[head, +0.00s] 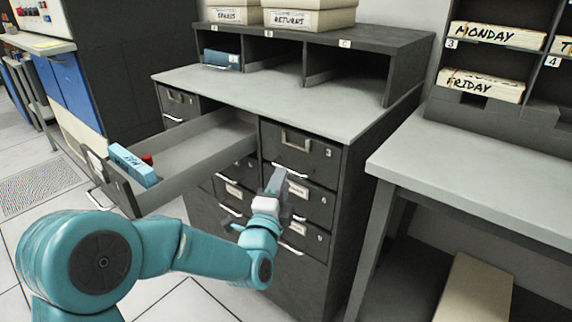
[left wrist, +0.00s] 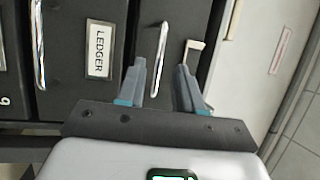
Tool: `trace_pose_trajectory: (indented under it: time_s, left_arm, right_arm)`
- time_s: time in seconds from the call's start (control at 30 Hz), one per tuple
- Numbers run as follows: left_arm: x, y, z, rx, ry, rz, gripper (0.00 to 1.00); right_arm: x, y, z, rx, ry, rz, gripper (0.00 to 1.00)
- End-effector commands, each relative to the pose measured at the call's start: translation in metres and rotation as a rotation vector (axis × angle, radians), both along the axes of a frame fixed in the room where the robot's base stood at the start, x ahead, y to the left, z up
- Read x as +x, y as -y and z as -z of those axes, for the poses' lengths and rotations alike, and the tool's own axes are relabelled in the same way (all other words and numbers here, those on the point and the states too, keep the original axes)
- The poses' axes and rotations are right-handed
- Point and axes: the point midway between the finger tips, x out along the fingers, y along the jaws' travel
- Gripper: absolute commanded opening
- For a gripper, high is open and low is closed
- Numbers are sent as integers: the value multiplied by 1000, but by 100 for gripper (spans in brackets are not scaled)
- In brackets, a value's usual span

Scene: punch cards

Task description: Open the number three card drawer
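The number three drawer (head: 312,158) is the dark front at the top right of the cabinet, marked "3". It is closed, with an empty-looking label frame above a silver handle (head: 293,173). My left gripper (head: 276,181) is at this handle in the head view. In the left wrist view, the two grey fingers of my left gripper (left wrist: 160,80) are apart, and the handle (left wrist: 161,45) runs between their tips. I cannot tell whether either finger touches it. The label frame (left wrist: 195,47) shows to its right. My right gripper is not in view.
A neighbouring drawer (head: 200,155) stands pulled out to the left, holding a blue box (head: 133,166) and a small red item. A LEDGER label (left wrist: 99,49) marks a drawer below. The grey worktop (head: 250,95) is mostly clear. A desk (head: 490,175) stands right.

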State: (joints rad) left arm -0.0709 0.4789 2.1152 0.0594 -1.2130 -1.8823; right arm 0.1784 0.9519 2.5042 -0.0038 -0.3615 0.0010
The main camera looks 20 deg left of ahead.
Motion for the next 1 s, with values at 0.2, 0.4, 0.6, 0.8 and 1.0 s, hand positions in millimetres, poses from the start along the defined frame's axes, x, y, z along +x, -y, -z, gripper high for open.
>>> trace_pose_trajectory:
  time_s: [0.2,0.4,0.6,0.8,1.0]
  left_arm:
    - [28,1,-6,-1,-2,0,36]
    - [34,2,-5,-1,-1,1,36]
    - [33,2,-5,-1,-1,1,20]
    - [33,2,-5,-1,-1,1,0]
    - [33,2,-5,-1,-1,1,0]
  right_arm:
    - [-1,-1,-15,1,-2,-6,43]
    - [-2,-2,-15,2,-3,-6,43]
    - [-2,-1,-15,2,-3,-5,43]
    - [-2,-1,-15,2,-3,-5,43]
    - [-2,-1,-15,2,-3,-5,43]
